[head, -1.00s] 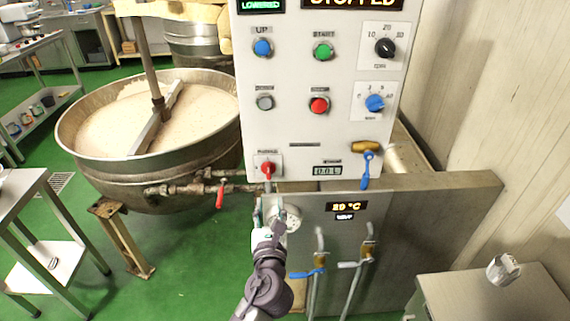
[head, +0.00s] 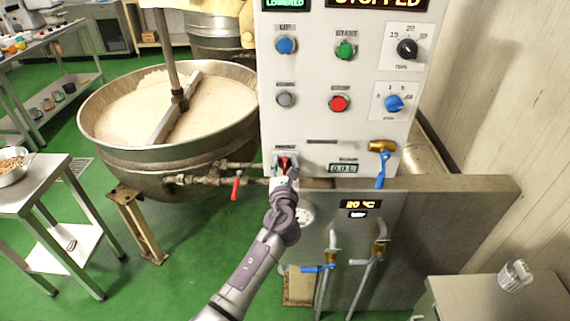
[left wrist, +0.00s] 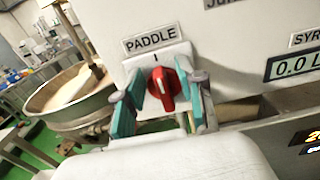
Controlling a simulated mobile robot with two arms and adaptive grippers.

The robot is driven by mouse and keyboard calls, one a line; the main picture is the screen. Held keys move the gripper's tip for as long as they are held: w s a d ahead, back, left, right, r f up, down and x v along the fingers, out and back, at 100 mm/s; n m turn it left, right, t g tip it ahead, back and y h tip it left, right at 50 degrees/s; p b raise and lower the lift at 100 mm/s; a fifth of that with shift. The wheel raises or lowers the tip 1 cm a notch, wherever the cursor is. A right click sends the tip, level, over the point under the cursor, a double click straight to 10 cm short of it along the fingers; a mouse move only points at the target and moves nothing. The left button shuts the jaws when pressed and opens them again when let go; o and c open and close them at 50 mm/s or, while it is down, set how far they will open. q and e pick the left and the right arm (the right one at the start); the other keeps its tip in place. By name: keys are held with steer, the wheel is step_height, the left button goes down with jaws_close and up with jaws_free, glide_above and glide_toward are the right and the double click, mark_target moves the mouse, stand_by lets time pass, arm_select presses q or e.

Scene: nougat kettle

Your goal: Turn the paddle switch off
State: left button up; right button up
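The paddle switch is a red knob (left wrist: 162,88) on a pale plate under the label PADDLE (left wrist: 151,38). Its ridge stands close to upright, below a small dark mark. In the head view the red knob (head: 284,163) is at the lower left of the white control panel (head: 315,125), partly covered by my gripper. My left gripper (head: 286,172) is at the switch with its fingers apart. In the left wrist view one green-padded finger is on each side of the knob, with visible gaps. I cannot tell how deep the fingertips reach. My right gripper is out of view.
A large kettle (head: 170,110) of pale mass stands left of the panel. A red-handled valve (head: 236,187) and pipes are below it. A brass valve with blue handle (head: 381,165) is at the panel's lower right. The panel display (head: 378,4) reads STOPPED.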

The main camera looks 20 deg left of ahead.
arm_select(q)
jaws_close()
steer(key=shift+n, duration=0.3)
steer(key=n+b, duration=0.1)
steer(key=n, duration=0.2)
steer(key=shift+s+a+f+n+b, duration=0.1)
steer(key=shift+a+f+n+b, duration=0.05)
steer(key=shift+a+n+b, duration=0.2)
steer(key=n, duration=0.1)
steer(key=n+b, duration=0.1)
steer(key=n, duration=0.1)
steer(key=n+b, duration=0.1)
steer(key=shift+s+a+f+n, duration=0.1)
steer(key=shift+a+f+n, duration=0.15)
steer(key=shift+a, duration=0.05)
steer(key=shift+a+f+n+b, duration=0.1)
steer(key=shift+f+n+b, duration=0.1)
steer(key=shift+n+b, duration=1)
steer(key=shift+a+f+n+b, duration=0.15)
steer(key=shift+n+b, duration=0.35)
steer(key=shift+n, duration=1.3)
steer(key=shift+a+f+n+b, duration=0.1)
steer(key=shift+f+n+b, duration=0.15)
steer(key=shift+n+b, duration=0.95)
steer(key=shift+n+p, duration=0.3)
steer(key=shift+n, duration=0.2)
